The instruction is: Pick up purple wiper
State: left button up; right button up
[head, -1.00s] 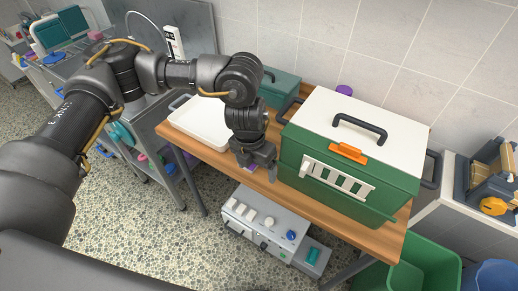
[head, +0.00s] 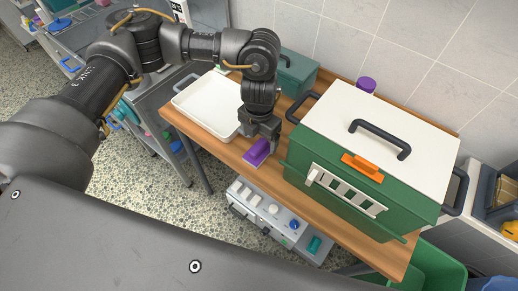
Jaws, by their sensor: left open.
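The purple wiper (head: 256,153) lies on the wooden table near its front edge, between the white tray and the green box. My left gripper (head: 262,143) points down right at the wiper, with its fingers open. The fingers overlap the wiper's back right part in the head view, and I cannot tell whether they touch it. Part of the wiper is hidden by the gripper. My right gripper is not in view.
A green box with a white lid (head: 380,125) stands close to the right of the gripper. A white tray (head: 207,122) lies to the left, and a smaller teal box (head: 297,72) stands behind. A purple cylinder (head: 366,85) is behind the green box.

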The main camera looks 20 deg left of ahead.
aim_at(258, 146)
pick_arm(q)
jog(key=shift+f, duration=0.45)
jog(key=shift+a+f, duration=0.1)
jog(key=shift+f, duration=0.2)
jog(key=shift+a+f+p, duration=0.1)
jog(key=shift+f+p, duration=0.7)
jog(key=shift+f, duration=1.6)
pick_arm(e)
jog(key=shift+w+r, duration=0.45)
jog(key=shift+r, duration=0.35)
pick_arm(q)
jog(key=shift+c, duration=0.4)
jog(key=c, duration=1)
jog(key=shift+r, duration=0.15)
